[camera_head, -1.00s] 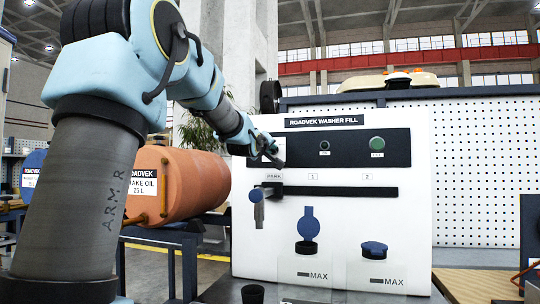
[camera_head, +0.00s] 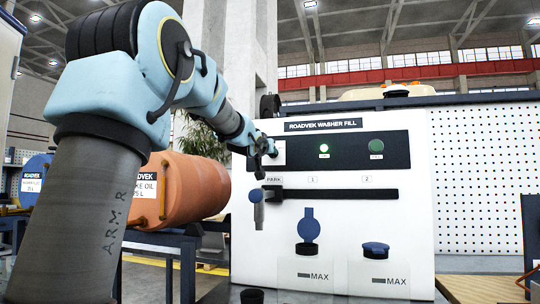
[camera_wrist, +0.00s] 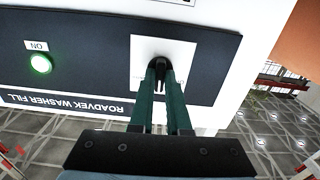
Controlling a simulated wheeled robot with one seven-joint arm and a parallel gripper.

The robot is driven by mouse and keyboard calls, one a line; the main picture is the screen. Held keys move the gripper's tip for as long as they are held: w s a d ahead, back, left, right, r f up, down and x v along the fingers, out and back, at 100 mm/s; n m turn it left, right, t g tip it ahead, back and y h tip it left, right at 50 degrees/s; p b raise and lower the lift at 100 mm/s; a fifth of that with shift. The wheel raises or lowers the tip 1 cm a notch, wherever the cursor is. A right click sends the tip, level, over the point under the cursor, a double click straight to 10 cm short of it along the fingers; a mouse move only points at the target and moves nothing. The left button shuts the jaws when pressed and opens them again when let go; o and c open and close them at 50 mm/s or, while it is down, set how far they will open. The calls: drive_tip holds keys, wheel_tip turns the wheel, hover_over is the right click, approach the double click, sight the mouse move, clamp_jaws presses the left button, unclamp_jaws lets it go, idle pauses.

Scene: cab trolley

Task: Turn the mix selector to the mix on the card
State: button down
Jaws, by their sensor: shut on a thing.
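The white washer fill panel (camera_head: 405,215) faces me, with a dark control strip (camera_head: 345,150) across its upper part. The mix selector (camera_wrist: 160,66) is a small dark knob on a white plate (camera_wrist: 178,52) at the left end of that strip. In the wrist view, which shows the panel upside down, my gripper (camera_wrist: 161,72) is shut on the knob, and its fingers hide most of it. In the head view my gripper (camera_head: 268,148) is at the strip's left end. The knob's pointing and the plate's markings cannot be read. I cannot make out a mix card.
The ON lamp (camera_head: 324,150) glows green, with another green button (camera_head: 376,146) to its right. A blue-handled nozzle (camera_head: 257,197) hangs under PARK. Below are a raised blue cap (camera_head: 309,222) and a lowered one (camera_head: 375,248).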

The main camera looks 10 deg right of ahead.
idle(0.3)
drive_tip(key=c, duration=0.9)
unclamp_jaws()
drive_tip(key=shift+s+a, duration=0.1)
drive_tip(key=v, duration=1)
drive_tip(key=shift+s+a, duration=0.1)
drive_tip(key=shift+s, duration=0.2)
